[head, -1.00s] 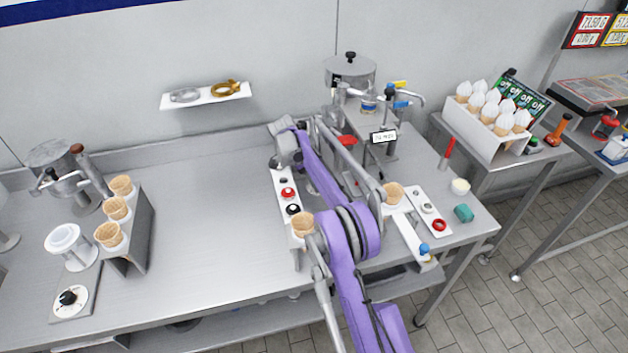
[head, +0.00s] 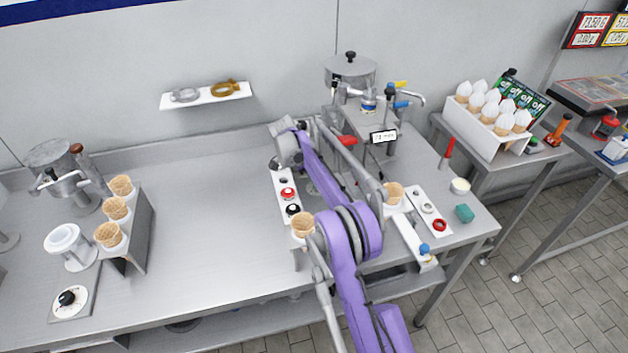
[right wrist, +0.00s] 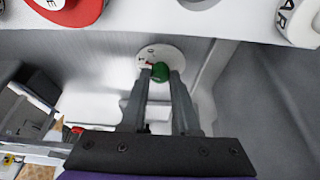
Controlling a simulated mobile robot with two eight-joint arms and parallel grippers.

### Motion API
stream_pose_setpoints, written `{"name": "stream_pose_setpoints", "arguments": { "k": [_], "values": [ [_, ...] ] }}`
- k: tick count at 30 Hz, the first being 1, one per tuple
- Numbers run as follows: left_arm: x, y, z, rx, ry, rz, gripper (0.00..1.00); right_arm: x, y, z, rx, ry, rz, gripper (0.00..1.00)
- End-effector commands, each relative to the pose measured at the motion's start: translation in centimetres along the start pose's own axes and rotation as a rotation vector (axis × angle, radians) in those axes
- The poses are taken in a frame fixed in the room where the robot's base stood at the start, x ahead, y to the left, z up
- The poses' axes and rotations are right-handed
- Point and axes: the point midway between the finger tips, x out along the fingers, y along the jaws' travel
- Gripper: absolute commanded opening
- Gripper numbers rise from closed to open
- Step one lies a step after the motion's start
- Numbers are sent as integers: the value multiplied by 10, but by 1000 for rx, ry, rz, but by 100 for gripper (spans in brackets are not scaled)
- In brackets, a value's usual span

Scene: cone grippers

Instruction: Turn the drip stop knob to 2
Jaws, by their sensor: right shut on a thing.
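In the right wrist view a small green knob (right wrist: 161,73) sits on a round white dial plate (right wrist: 162,50) with dark marks too small to read. My right gripper (right wrist: 158,84) is shut on the green knob, one finger on each side of it. A thin red mark shows beside the knob's left side. In the head view my purple right arm (head: 345,265) reaches over the counter to the machine at the back. My right gripper's fingertips and the knob are hidden there. My left gripper is not in view.
A metal machine (head: 350,72) with coloured levers stands behind my arm, with a small display (head: 384,136) in front. Cones stand close on both sides of the arm. A red disc (right wrist: 68,10) and a white ring (right wrist: 300,22) lie near the wrist. The counter's left middle (head: 210,220) is clear.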

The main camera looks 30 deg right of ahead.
Motion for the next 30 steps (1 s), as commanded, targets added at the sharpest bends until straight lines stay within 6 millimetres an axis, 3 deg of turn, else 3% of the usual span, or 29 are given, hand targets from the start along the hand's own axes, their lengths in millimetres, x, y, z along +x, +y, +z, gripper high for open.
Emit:
{"name": "stream_pose_setpoints", "arguments": {
  "k": [18, 30],
  "values": [
    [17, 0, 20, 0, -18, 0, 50, 2, 4, -1, -411, 1, -172, 0],
    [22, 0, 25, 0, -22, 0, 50, 1, 5, -2, -574, 1, -239, 0]
  ]
}}
